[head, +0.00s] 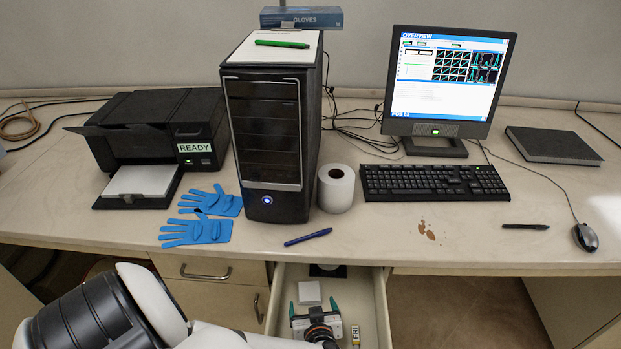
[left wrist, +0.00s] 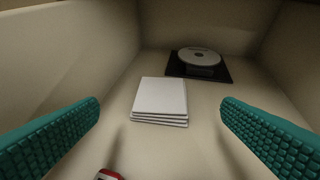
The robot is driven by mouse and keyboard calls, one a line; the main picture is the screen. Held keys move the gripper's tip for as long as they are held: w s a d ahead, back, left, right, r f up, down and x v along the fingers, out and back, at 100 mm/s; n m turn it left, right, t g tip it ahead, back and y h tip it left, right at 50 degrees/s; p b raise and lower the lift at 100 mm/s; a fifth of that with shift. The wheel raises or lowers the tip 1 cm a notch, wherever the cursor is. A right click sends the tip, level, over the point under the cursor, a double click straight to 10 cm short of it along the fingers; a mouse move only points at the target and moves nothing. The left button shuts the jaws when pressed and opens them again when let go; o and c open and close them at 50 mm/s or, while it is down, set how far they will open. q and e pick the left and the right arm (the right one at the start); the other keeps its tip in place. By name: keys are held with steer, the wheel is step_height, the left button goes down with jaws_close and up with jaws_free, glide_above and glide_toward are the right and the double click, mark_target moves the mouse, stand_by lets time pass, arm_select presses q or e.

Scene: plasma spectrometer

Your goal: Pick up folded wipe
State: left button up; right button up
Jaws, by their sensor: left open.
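The folded wipe (head: 309,292) is a small white square stack lying in the open drawer under the desk. In the left wrist view the wipe (left wrist: 160,97) lies flat on the drawer floor, with its layered edge facing me. My left gripper (head: 312,304) is over the drawer, with its teal fingers spread wide. In the left wrist view my left gripper (left wrist: 159,106) shows one finger on each side, with the wipe centred ahead between them and clear space on both sides. It holds nothing. My right gripper is not in view.
The drawer (head: 381,305) has walls close on both sides. A disc (left wrist: 199,57) on a black case (left wrist: 225,73) lies behind the wipe. A small labelled item (head: 355,334) lies at the drawer's right. Blue gloves (head: 196,231) and a blue pen (head: 308,237) lie on the desk above.

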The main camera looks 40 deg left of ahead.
mark_target(310, 293)
arm_select(q)
steer(key=x, duration=0.6)
steer(key=shift+f, duration=0.2)
steer(key=c, duration=1.1)
